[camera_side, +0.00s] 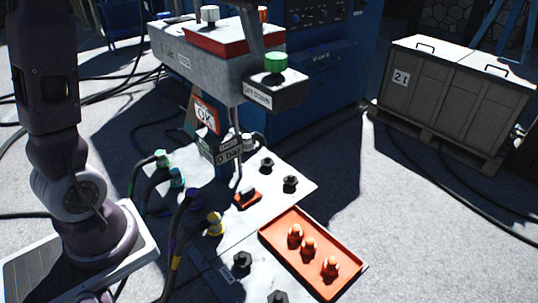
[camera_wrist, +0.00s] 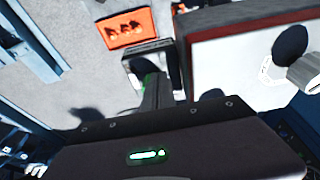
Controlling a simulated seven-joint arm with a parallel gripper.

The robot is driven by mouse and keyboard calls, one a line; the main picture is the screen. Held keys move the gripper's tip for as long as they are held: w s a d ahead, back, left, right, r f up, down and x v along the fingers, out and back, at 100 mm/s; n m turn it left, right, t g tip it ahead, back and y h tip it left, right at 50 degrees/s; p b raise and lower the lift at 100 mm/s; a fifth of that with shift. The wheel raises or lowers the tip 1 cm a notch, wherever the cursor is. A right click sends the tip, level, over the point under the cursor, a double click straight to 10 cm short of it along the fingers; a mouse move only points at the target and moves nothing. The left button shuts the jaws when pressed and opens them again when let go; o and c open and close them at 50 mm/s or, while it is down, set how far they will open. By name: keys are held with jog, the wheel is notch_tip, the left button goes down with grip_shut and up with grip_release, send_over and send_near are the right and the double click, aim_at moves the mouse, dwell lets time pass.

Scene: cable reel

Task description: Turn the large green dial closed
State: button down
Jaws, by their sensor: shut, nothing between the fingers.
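The green dial (camera_side: 275,63) sits on top of a grey box with a label that seems to read "LET DOWN" (camera_side: 257,96), at the end of the grey console. In the side view my gripper (camera_side: 261,48) comes down from the top edge, its fingers close behind and above the dial. In the wrist view my gripper (camera_wrist: 158,88) is shut and empty, with its fingers over the box. Only a sliver of the green dial (camera_wrist: 149,78) shows beside them; the rest is hidden. I cannot tell whether the fingers touch the dial.
Below stand a white table (camera_side: 290,165), plugs with cables and an orange tray (camera_side: 310,225) holding three orange plugs. A blue cabinet (camera_side: 325,75) stands behind.

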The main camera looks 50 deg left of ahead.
aim_at(276, 65)
jog(key=shift+x, duration=0.8)
jog(key=shift+s+d, duration=0.1)
jog(key=shift+d, duration=0.15)
jog(key=shift+s+d, duration=0.15)
jog(key=shift+d, duration=1.25)
jog(key=shift+w, duration=0.2)
